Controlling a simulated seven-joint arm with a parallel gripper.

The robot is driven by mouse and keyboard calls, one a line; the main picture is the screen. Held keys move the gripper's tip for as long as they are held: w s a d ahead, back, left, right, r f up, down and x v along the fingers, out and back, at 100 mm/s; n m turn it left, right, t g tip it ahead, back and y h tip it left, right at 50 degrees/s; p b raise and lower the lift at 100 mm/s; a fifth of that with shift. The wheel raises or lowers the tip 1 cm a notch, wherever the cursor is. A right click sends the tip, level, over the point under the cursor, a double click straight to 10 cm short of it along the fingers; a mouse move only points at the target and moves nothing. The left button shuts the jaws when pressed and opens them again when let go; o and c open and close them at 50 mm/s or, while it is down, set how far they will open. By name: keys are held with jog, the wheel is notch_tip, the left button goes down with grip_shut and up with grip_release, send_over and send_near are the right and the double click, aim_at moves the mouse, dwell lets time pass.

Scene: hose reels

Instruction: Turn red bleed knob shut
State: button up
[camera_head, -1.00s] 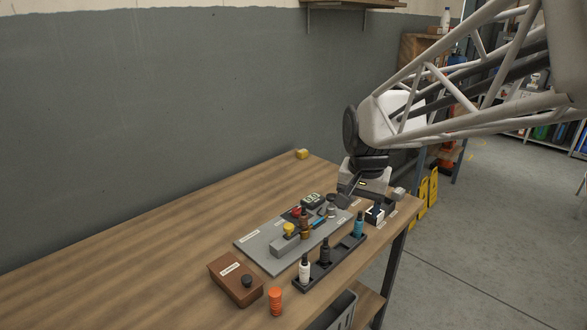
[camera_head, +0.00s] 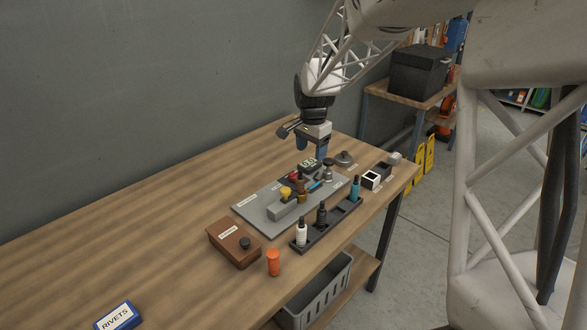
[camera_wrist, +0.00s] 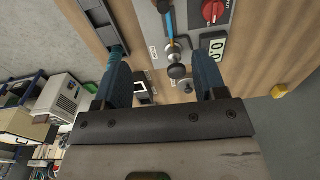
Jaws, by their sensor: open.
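The red bleed knob (camera_head: 293,177) sits on the grey plate (camera_head: 250,208) on the bench, beside a small digital display (camera_head: 309,163). In the wrist view the red knob (camera_wrist: 213,11) shows at the top edge, partly cut off, with a pale bar across its face. My gripper (camera_head: 312,150) is open and empty, above the far end of the plate, behind the knob and clear of it. In the wrist view its two blue fingers stand apart (camera_wrist: 162,78), and a silver fitting with a dark round end (camera_wrist: 177,62) shows between them.
A black rack (camera_head: 327,228) with several bottles stands along the plate's right side. A brown box (camera_head: 234,243) and an orange cylinder (camera_head: 273,262) are nearer. Small boxes (camera_head: 371,180) sit at the right edge. The bench's left side is mostly clear.

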jog(key=m, duration=0.2)
send_over(294, 173)
jog(key=shift+g, duration=0.3)
notch_tip(294, 173, down, 8)
jog(key=shift+r, duration=0.2)
jog(key=shift+f, duration=0.15)
jog(key=shift+f, duration=3.75)
jog(key=shift+c, duration=0.3)
jog(key=c, duration=0.9)
jog(key=shift+o, duration=0.2)
